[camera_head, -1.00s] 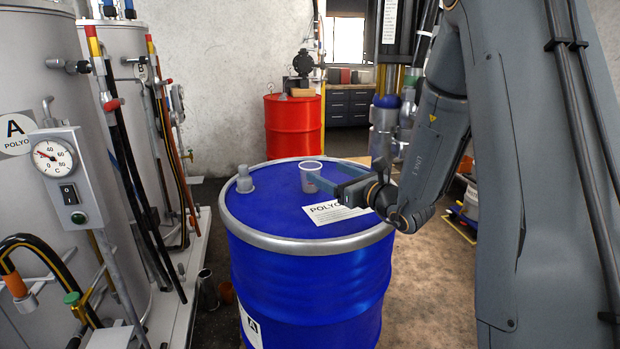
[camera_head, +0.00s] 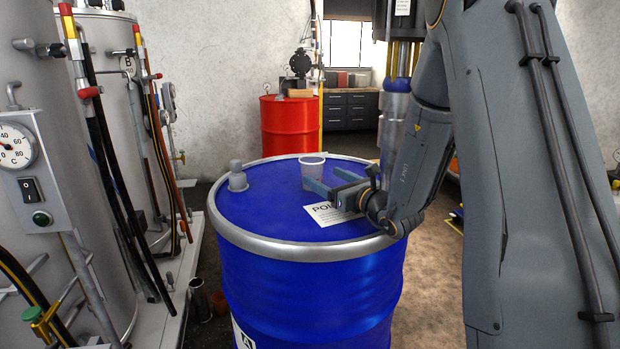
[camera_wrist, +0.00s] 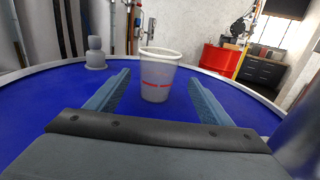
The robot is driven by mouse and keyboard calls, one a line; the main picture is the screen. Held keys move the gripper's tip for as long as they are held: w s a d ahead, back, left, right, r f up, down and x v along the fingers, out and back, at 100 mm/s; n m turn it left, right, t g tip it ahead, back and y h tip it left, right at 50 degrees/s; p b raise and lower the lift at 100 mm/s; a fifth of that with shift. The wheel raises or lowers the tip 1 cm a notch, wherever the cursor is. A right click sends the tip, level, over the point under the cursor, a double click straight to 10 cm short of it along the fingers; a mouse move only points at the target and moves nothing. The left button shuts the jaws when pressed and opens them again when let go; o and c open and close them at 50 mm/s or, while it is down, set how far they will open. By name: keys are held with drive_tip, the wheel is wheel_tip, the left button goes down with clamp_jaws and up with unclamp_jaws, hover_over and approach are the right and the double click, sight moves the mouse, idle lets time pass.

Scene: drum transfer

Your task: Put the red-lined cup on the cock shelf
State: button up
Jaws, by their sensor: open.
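A pale translucent cup (camera_head: 312,160) stands upright on the lid of a blue drum (camera_head: 265,215). The wrist view shows the cup (camera_wrist: 158,63) with a red line around its lower part. My gripper (camera_head: 324,178) is open and low over the drum lid, reaching from the right. In the wrist view its two fingers flank the cup, which stands between or just beyond their tips (camera_wrist: 160,77). Clear gaps show on both sides, and how deep the cup sits between the fingers is hard to tell. I cannot identify the cock shelf in these views.
A grey bung-like fitting (camera_head: 238,178) stands on the drum lid, left of the cup. Tall tanks (camera_head: 120,130) with hoses and a gauge box (camera_head: 30,170) fill the left side. A red drum (camera_head: 290,125) and dark drawers (camera_head: 350,110) stand behind.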

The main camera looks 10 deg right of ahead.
sight(318, 173)
drive_tip(key=p+x, duration=0.2)
drive_tip(key=x, duration=0.4)
drive_tip(key=shift+w+a+p, duration=0.2)
drive_tip(key=shift+a+p, duration=0.1)
drive_tip(key=shift+c, duration=0.3)
drive_tip(key=c, duration=1.1)
drive_tip(key=shift+c, duration=0.2)
drive_tip(key=shift+r, duration=0.2)
